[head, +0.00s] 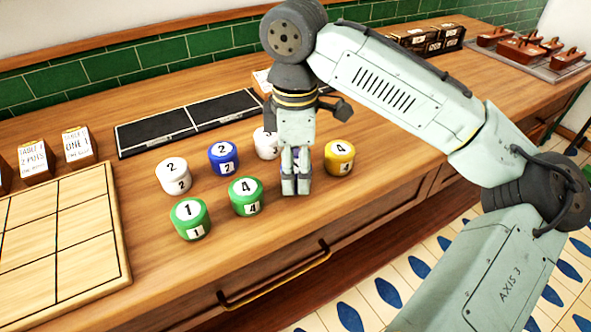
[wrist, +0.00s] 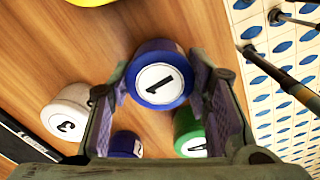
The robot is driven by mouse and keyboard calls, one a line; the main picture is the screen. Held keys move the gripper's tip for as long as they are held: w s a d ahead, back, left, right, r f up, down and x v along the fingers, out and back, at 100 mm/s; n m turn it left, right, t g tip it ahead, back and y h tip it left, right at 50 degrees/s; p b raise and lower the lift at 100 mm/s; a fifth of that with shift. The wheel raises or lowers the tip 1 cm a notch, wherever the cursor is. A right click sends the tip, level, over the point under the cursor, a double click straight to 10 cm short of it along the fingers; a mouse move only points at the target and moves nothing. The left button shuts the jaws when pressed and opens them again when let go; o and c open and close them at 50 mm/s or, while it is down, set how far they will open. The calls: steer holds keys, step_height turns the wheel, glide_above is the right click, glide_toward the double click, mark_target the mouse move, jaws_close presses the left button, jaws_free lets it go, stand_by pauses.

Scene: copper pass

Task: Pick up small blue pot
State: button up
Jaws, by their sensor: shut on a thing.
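My gripper (head: 297,184) points down over the wooden counter, among the small pots. In the wrist view, its two fingers are closed on the sides of a small blue pot marked 1 (wrist: 161,76). In the head view, the fingers hide nearly all of this pot, and I cannot tell whether it touches the counter. Another blue pot, marked 2 (head: 223,158), stands to the left of the gripper; a blue pot (wrist: 125,144) also shows low in the wrist view.
Close around stand a green pot marked 4 (head: 246,197), a green pot marked 1 (head: 189,220), a white pot marked 2 (head: 173,177), a partly hidden white pot (head: 267,145) and a yellow pot (head: 340,157). A gridded wooden board (head: 118,240) lies left; a black tray (head: 160,130) lies behind.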

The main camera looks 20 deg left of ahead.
mark_target(295, 166)
steer(key=shift+r, duration=0.55)
step_height(295, 166, up, 2)
steer(key=shift+r+b, duration=0.2)
steer(key=shift+b, duration=0.1)
steer(key=s+d+r+b, duration=0.1)
steer(key=s+d, duration=0.3)
steer(key=s, duration=1.1)
steer(key=shift+s+d+r+b, duration=0.2)
steer(key=shift+b, duration=0.5)
